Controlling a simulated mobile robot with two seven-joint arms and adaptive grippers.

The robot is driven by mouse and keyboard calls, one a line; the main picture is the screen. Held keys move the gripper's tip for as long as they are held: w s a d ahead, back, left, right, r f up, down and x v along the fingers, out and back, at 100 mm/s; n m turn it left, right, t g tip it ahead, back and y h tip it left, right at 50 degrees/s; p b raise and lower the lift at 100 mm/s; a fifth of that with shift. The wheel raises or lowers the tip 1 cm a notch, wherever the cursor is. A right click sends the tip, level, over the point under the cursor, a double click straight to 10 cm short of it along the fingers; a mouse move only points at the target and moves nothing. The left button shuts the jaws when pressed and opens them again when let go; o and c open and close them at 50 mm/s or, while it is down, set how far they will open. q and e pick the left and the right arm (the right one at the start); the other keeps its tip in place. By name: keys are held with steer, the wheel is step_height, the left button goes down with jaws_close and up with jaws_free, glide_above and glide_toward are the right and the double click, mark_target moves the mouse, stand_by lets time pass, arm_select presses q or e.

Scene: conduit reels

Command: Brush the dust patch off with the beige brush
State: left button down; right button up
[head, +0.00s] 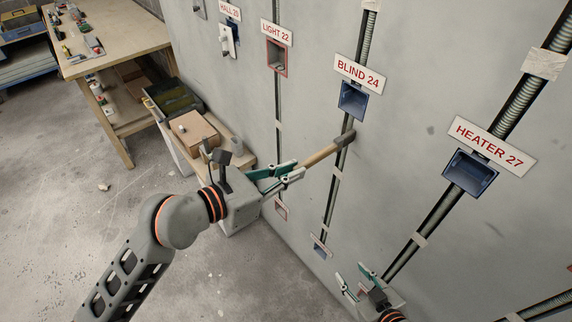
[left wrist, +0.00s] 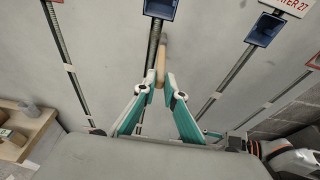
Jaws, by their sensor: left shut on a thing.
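The beige brush (head: 322,155) has a pale wooden handle and a dark grey head. My left gripper (head: 298,172) is shut on the lower end of its handle. The head lies over the slot below the BLIND 24 box; I cannot tell whether it touches the wall. In the left wrist view the handle (left wrist: 161,62) stands between the fingertips (left wrist: 163,83), pointing up the wall. Small dark smudges show on the grey wall, one (head: 431,130) right of the brush; I cannot tell which is the dust patch. My right gripper (head: 358,283) is open and empty low at the wall.
Blue wall boxes, BLIND 24 (head: 352,101) and HEATER 27 (head: 470,174), sit above slots holding conduit. A red-framed LIGHT 22 box (head: 277,59) is further left. A wooden workbench (head: 125,45) and a cardboard box (head: 194,132) stand at the left. The floor is mostly open.

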arm_select(q)
steer(key=shift+w+a+b, duration=0.55)
steer(key=shift+w+a, duration=0.75)
steer(key=shift+w, duration=0.55)
steer(key=s+d, duration=0.1)
steer(key=s+d+p, duration=0.1)
steer(key=s, duration=0.1)
steer(key=shift+s+d, duration=0.3)
steer(key=s+a, duration=0.5)
steer(key=a, duration=0.2)
steer(key=shift+s+a, duration=0.15)
stand_by(1.1)
